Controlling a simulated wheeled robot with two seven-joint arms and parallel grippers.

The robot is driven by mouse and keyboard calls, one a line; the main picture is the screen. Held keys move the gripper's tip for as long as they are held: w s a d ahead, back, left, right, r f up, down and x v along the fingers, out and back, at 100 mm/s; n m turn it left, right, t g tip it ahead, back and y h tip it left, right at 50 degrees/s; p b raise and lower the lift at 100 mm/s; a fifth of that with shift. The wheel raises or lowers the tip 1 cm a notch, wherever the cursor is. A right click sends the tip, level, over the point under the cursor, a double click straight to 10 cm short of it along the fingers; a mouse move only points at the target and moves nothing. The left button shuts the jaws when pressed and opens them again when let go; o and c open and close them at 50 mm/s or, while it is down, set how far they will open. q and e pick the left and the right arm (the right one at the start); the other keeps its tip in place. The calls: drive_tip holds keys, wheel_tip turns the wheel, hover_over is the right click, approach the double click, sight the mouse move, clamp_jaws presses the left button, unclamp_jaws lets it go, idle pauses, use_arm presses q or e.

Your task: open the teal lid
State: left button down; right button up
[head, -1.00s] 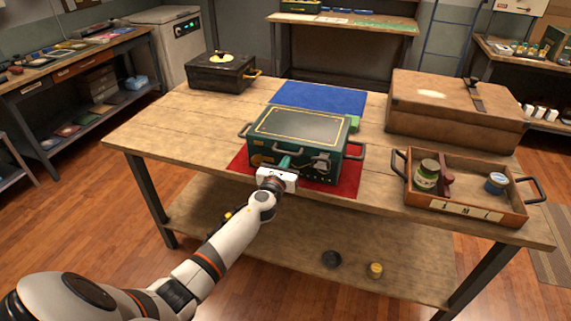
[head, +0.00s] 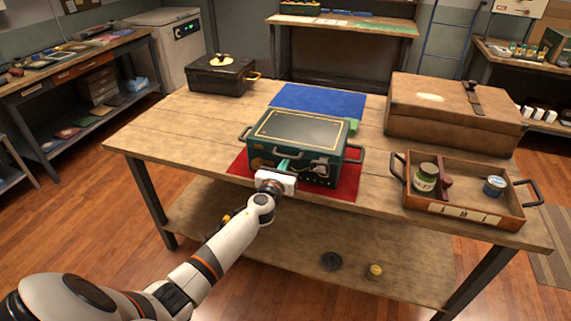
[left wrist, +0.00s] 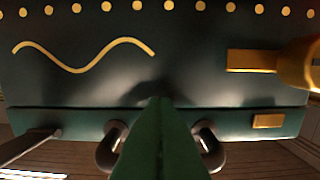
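The dark teal box (head: 320,163) with gold trim stands on a red mat (head: 346,190) at the table's front edge. Its teal lid (head: 300,130) lies level on top, with no visible gap. A gold latch (left wrist: 255,60) shows on the box front. My right gripper is not in view.
A wooden tray (head: 470,207) with jars stands right of the box, before a brown case (head: 450,112). A black box (head: 222,76) is at the back left. The table's left part is clear.

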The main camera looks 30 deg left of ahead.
use_arm(q)
drive_tip(key=shift+r+p, duration=0.6)
drive_tip(key=shift+r, duration=0.3)
drive_tip(key=shift+r+p, duration=1.3)
drive_tip(key=shift+r, duration=0.05)
drive_tip(key=shift+w+a+r+p, duration=0.1)
drive_tip(key=shift+w+r+p, duration=0.05)
drive_tip(key=shift+r+p, duration=0.45)
drive_tip(key=shift+w+r+p, duration=0.1)
drive_tip(key=shift+r+p, duration=0.45)
drive_tip(key=shift+r, duration=0.2)
